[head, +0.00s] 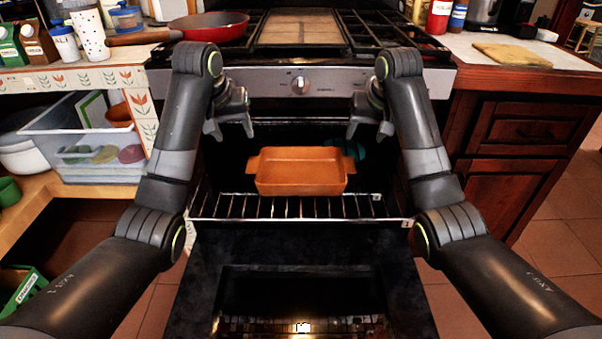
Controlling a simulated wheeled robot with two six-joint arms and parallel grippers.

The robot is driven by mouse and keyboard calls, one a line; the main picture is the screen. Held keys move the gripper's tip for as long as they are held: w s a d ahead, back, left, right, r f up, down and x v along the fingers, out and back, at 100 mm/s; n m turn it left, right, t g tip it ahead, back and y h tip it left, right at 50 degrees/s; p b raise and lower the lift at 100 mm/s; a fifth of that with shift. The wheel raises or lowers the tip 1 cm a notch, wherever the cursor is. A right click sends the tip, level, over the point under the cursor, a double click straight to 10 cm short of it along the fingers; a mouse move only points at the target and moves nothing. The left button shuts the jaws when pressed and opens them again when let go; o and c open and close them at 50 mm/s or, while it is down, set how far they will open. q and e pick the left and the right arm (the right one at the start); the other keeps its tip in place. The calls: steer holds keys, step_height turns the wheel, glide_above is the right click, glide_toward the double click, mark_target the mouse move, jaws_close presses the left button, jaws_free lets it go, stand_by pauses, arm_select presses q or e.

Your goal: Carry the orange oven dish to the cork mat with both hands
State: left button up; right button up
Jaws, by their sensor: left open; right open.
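The orange oven dish (300,187) is rectangular with a small handle at each end. It sits level on the wire oven rack (290,207) inside the open oven. My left gripper (230,132) is open and empty, above and to the left of the dish's left handle. My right gripper (367,134) is open and empty, above and to the right of the dish's right handle. Neither gripper touches the dish. A cork-coloured mat (511,54) lies on the counter right of the stove.
The oven door (290,255) hangs open below the rack. A teal object (352,149) shows behind the dish. A red pan (208,27) is on the stove's left, its handle over the left counter. A kettle-like appliance (490,18) stands behind the mat.

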mark_target(252, 168)
arm_select(q)
steer(key=x, duration=1.7)
steer(key=shift+s, duration=0.1)
arm_select(e)
steer(key=x, duration=1.6)
steer(key=shift+w+a+f, duration=0.15)
steer(key=shift+w+f, duration=0.1)
steer(key=shift+f, duration=0.1)
arm_select(q)
jaws_close()
arm_select(e)
jaws_close()
arm_select(q)
steer(key=shift+r, duration=0.1)
arm_select(e)
steer(key=shift+r, duration=0.1)
